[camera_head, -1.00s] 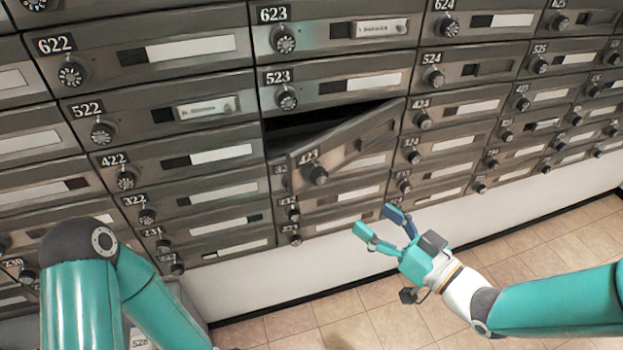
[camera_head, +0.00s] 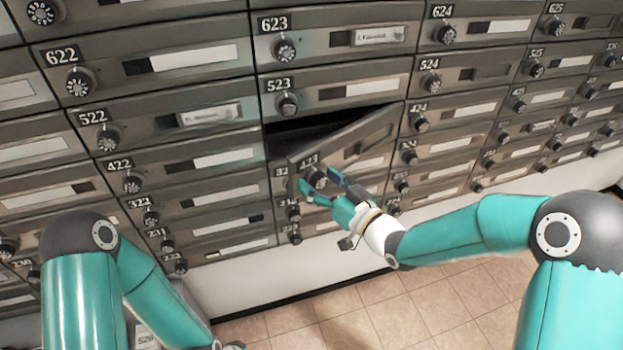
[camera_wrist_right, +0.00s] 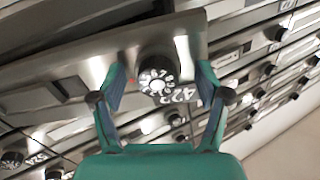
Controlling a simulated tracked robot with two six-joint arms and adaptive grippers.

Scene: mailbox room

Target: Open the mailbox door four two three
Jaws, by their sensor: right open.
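The mailbox door 423 (camera_head: 368,140) is metal grey and stands ajar in the head view. Its left side is swung out, and a dark gap shows above it. Its dial knob (camera_head: 318,171) is near the left end, below the number. My right gripper (camera_head: 318,182) is open at the knob, with one finger on each side of it. The wrist view shows the knob (camera_wrist_right: 156,76) between the spread fingers; whether they touch it I cannot tell.
Closed mailbox doors with dial knobs surround the ajar one, with 523 (camera_head: 340,92) above and 422 (camera_head: 185,170) to the left. Below the boxes are a white wall and a tan tiled floor (camera_head: 440,305) with free room.

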